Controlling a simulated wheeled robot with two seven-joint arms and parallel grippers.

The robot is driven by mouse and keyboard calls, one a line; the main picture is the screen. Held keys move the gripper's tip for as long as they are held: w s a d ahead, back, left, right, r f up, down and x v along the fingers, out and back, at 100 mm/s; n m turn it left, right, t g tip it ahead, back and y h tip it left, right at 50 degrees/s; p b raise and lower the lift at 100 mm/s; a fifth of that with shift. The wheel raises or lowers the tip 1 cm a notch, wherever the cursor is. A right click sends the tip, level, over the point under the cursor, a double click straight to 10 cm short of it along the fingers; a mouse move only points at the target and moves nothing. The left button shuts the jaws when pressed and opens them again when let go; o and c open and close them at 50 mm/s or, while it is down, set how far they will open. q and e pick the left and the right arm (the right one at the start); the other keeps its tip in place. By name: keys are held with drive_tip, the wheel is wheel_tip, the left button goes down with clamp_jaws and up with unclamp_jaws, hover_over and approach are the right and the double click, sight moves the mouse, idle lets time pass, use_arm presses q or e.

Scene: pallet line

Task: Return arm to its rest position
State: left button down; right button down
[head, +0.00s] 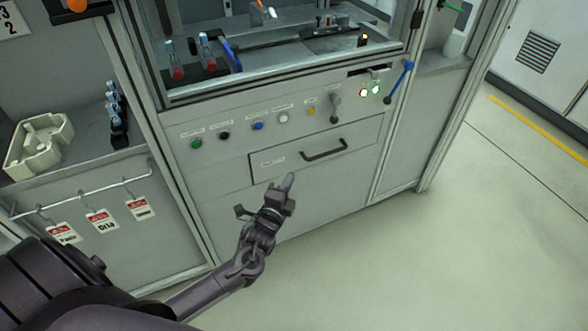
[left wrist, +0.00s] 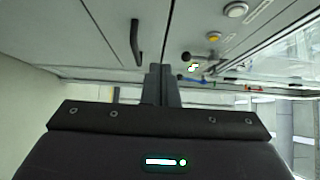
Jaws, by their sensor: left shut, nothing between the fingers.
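My left arm (head: 205,297) comes in from the lower left of the head view and reaches toward the cabinet front. My left gripper (head: 289,181) is shut and empty, in front of the panel below the drawer (head: 285,162). In the left wrist view the two fingers (left wrist: 161,84) are together with nothing between them. The black drawer handle (head: 324,150) is apart from the gripper; it also shows in the left wrist view (left wrist: 135,42). My right gripper is in neither view.
The cabinet front has a row of buttons (head: 258,125) and a blue-handled lever (head: 401,80). Tags (head: 102,221) hang from a rail at left. A beige part (head: 40,146) and a vial rack (head: 117,125) stand on the left shelf. Open floor (head: 440,265) lies at right.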

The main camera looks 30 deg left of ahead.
use_arm(q)
drive_tip(key=shift+s, duration=0.3)
